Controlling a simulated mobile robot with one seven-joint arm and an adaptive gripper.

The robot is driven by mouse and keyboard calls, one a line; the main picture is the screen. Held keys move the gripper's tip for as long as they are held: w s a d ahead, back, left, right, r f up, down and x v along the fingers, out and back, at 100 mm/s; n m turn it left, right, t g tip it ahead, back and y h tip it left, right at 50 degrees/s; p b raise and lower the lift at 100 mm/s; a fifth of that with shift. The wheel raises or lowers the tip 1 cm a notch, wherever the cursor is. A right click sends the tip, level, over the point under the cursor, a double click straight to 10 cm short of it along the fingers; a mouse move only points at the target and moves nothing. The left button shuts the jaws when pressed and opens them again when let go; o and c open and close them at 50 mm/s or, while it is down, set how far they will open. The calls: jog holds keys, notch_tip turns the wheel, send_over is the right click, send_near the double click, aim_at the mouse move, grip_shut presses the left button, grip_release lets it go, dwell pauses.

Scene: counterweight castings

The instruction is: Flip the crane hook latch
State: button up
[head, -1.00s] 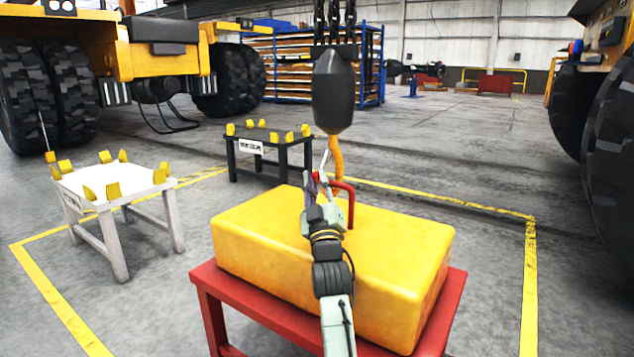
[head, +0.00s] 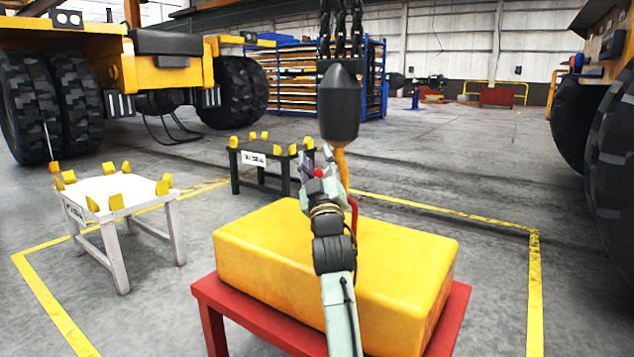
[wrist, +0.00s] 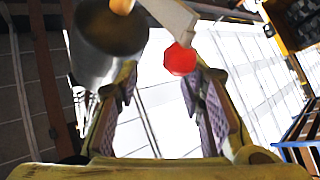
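The crane hook (head: 343,168) is orange and hangs under a dark, rounded hook block (head: 339,105). In the wrist view the block (wrist: 110,30) is at the upper left, and the hook (wrist: 122,5) shows only at the top edge. The latch (wrist: 168,18) is a pale lever ending in a red knob (wrist: 180,59). The knob also shows in the head view (head: 319,173), beside my gripper (head: 318,160). In the wrist view my gripper (wrist: 160,75) is open, its purple-padded fingers apart. The knob appears near the right fingertip; contact is unclear.
A yellow casting (head: 290,255) with a red lifting loop (head: 354,215), partly hidden by my arm, rests on a red stand (head: 285,322). A white stand (head: 130,190) and a black stand (head: 262,165) are behind left. Open floor lies to the right.

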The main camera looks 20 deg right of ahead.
jog(key=shift+s+d+r+h, duration=0.15)
jog(key=shift+d+r+h, duration=0.25)
jog(key=shift+d+r, duration=0.2)
jog(key=shift+d, duration=0.1)
jog(key=shift+f, duration=0.1)
